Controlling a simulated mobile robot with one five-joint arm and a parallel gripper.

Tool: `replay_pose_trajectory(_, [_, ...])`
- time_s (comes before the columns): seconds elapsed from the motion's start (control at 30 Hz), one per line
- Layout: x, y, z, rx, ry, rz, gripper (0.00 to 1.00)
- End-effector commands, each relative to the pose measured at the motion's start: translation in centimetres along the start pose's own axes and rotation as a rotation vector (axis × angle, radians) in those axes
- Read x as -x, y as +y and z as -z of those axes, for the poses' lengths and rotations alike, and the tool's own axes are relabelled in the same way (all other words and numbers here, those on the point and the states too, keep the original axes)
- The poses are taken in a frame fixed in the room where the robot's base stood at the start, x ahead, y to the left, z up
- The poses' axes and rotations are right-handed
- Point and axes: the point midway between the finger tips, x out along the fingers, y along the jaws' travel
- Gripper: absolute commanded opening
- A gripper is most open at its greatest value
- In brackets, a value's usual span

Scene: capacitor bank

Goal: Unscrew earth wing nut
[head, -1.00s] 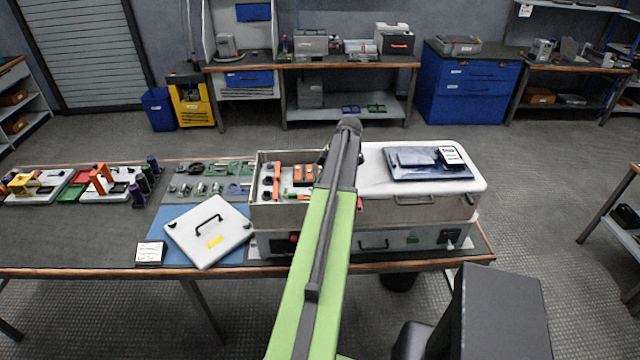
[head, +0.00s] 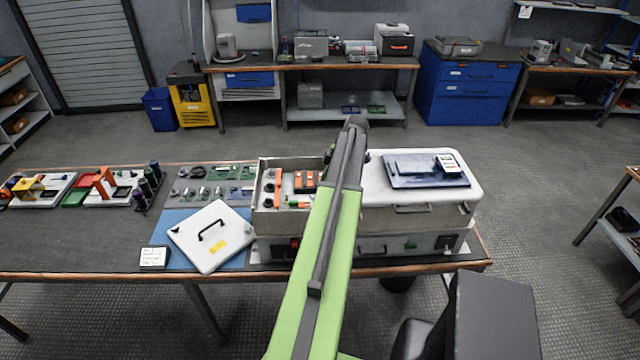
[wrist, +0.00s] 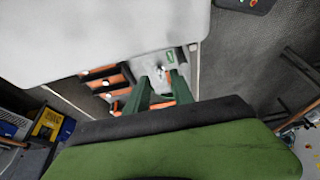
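The capacitor bank's grey metal case (head: 283,223) stands on the bench, with its left bay open. Orange-and-black parts (head: 307,180) sit in that bay. In the wrist view, the two dark green fingers of my gripper (wrist: 162,78) are apart over the bay and hold nothing that I can see. A small shiny metal piece (wrist: 160,72) lies near the fingertips; it may be the earth wing nut, but it is too small to tell. A small green part (wrist: 170,57) is close beyond it. In the head view my arm hides the gripper and part of the bay.
A white cover (head: 375,180) spans the right of the case, with a dark blue plate (head: 425,171) on it. A white lid with a black handle (head: 212,237) lies on a blue mat (head: 172,228). Small hardware (head: 215,190) lies behind the mat. The bench's left front is clear.

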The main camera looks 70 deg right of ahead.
Motion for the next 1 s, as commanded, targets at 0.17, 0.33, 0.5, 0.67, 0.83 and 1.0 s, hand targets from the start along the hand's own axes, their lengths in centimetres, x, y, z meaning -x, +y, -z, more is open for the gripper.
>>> replay_pose_trajectory(0.17, [5.8,0.0,0.5,-0.001,0.003,-0.006,0.29])
replay_pose_trajectory(0.33, [9.9,0.0,0.5,-0.001,0.006,-0.011,0.29])
replay_pose_trajectory(0.5, [12.6,-0.1,0.2,-0.001,0.007,-0.014,0.29])
replay_pose_trajectory(0.67, [12.9,-0.1,0.0,0.0,0.008,-0.015,0.29])
replay_pose_trajectory(0.83, [12.7,-0.1,-0.1,0.0,0.008,-0.015,0.29])
replay_pose_trajectory(1.0, [12.7,-0.1,0.0,0.0,0.008,-0.016,0.29])
